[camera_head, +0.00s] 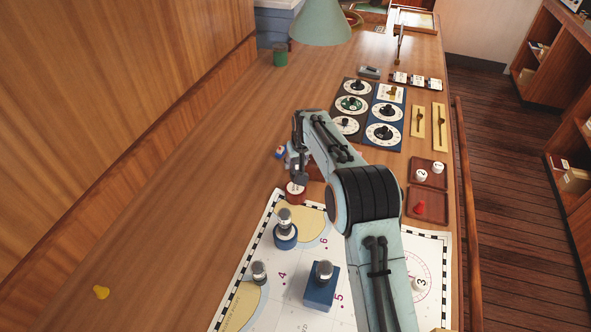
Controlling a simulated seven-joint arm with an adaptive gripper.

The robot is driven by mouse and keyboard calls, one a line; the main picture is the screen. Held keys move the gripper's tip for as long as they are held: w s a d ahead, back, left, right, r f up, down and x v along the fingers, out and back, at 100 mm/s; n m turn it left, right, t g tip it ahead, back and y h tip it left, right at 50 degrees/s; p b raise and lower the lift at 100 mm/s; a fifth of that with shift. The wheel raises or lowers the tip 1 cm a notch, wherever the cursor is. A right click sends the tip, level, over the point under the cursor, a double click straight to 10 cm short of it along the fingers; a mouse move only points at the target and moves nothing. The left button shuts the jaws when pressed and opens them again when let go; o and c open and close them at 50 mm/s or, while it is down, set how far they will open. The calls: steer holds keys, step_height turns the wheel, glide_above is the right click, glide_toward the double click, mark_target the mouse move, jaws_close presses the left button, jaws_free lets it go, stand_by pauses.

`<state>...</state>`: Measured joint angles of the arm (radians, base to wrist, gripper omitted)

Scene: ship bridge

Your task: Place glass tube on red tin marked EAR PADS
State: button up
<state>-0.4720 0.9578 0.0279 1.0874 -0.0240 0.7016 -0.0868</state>
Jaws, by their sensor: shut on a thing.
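My gripper (298,172) points down just above a small round red tin (296,192) at the upper edge of the chart. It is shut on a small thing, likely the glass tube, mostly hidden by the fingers. I cannot tell if that thing touches the tin. The lettering on the tin is too small to read. Other silver-capped glass pieces stand on the chart: one on a round blue base (285,238), one on a square blue block (320,290), and one small jar (259,272) at the left.
A small red, white and blue item (280,152) stands just left of my gripper. A dial panel (367,117) lies beyond my arm. A reddish tray (428,172) with small pieces is at the right. The left desk top is mostly clear.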

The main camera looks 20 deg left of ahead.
mark_target(295, 171)
steer(key=shift+w+a+f, duration=0.2)
steer(key=shift+w+f, duration=0.15)
steer(key=shift+f, duration=1.7)
steer(key=o, duration=1.1)
steer(key=shift+f, duration=0.15)
